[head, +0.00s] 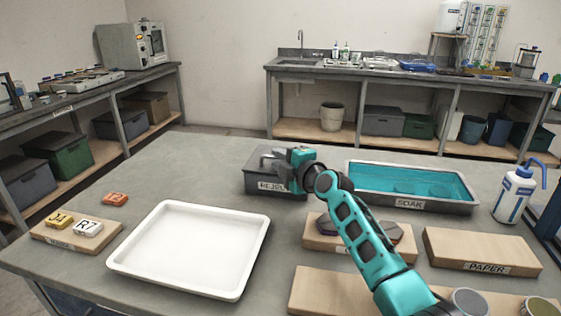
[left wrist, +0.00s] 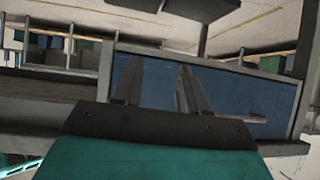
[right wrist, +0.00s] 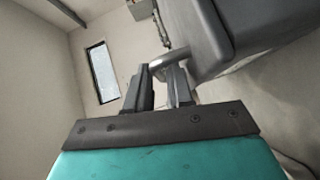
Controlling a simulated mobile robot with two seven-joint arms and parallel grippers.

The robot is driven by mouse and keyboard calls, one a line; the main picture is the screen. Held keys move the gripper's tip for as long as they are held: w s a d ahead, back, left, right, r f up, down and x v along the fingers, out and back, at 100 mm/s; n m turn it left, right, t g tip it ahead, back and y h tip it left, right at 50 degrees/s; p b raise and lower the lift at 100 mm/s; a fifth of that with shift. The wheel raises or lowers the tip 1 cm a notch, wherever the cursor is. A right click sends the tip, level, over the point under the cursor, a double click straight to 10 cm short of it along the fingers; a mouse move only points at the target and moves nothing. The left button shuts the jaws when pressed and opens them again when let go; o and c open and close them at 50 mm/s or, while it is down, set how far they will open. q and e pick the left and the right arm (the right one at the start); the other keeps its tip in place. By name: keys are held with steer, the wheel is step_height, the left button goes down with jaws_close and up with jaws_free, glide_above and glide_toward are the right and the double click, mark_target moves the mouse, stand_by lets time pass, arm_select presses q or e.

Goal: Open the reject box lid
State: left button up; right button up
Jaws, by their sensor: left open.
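The reject box (head: 262,192) is a dark grey box with a label at its front, in the middle of the bench in the head view. Its lid (head: 258,164) looks down, though my arm hides part of it. In the right wrist view the grey lid (right wrist: 226,28) fills the upper right, with a metal bar handle (right wrist: 170,57) at its edge.
A white tray (head: 143,263) lies left of the box. The teal soak tub (head: 408,203) stands right of it. Wooden blocks, including the paper block (head: 452,262), lie in front on the right. A wash bottle (head: 512,197) stands at the right edge.

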jaws_close()
stand_by(0.5)
